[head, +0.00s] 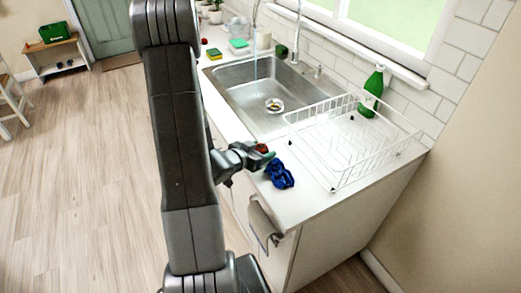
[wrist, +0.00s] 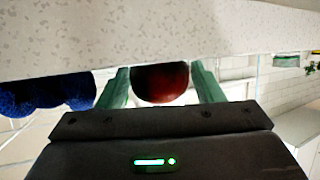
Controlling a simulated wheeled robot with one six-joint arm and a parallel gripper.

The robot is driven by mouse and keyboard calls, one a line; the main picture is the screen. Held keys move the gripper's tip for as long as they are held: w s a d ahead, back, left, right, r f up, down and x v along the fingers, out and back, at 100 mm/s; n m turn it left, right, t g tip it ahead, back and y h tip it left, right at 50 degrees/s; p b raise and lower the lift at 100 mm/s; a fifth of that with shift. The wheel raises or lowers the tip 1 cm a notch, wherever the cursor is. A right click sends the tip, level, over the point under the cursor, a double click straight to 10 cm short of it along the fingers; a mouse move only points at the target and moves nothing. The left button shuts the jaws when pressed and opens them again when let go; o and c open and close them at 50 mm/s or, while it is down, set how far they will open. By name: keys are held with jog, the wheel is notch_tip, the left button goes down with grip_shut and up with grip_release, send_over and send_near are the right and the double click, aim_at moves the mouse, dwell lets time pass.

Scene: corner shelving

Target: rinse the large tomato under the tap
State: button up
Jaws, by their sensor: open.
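A red tomato (head: 261,148) rests on the counter in front of the sink, partly hidden by my gripper (head: 264,158). In the wrist view, the dark red tomato (wrist: 161,84) sits between the two green fingers of my gripper (wrist: 163,88). The fingers are open, one on each side, with a narrow gap showing at least at the left. The tap (head: 298,30) stands behind the steel sink (head: 235,92). A thin stream of water (head: 255,68) seems to fall into the basin. Another small red round thing (head: 204,41) lies at the counter's far end; it may be another tomato.
A crumpled blue cloth (head: 280,175) lies close beside my gripper and shows in the wrist view (wrist: 45,92). A white wire dish rack (head: 345,150) stands right of the sink, with a green bottle (head: 373,90) behind. A sponge (head: 214,54) lies beyond the sink.

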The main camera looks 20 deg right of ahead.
jog(key=c, duration=0.8)
